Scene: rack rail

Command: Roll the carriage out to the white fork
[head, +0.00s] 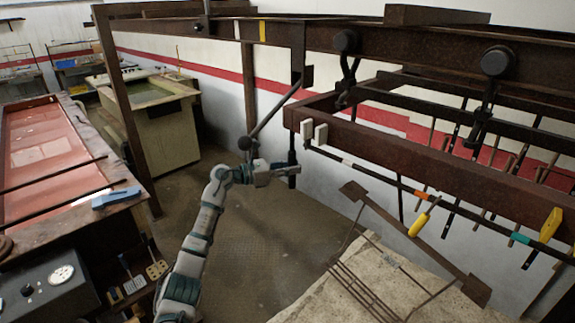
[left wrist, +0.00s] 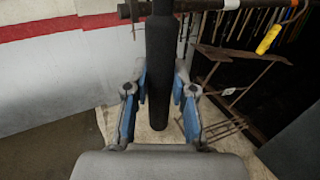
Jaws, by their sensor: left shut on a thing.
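My left gripper (head: 287,172) is shut on a dark upright handle (head: 292,158), left of the beam's near end. In the left wrist view the black handle (left wrist: 160,70) stands between the blue-lined fingers (left wrist: 158,108). A pair of white plates, seemingly the white fork (head: 313,131), sits on the near end of the rusty lower beam (head: 400,150). Black round-headed hangers (head: 345,42) and (head: 495,62) hang at the upper rail (head: 405,42); they seem part of the carriage. How the handle joins the carriage is unclear. My right gripper is out of view.
A dark rod with coloured bands (head: 378,179) runs below the beam. A yellow plate (head: 549,224) sits at right, and a yellow-handled tool (head: 420,222) hangs nearer. A red-topped bench (head: 50,150) stands at left. The floor (head: 235,230) by my arm is clear.

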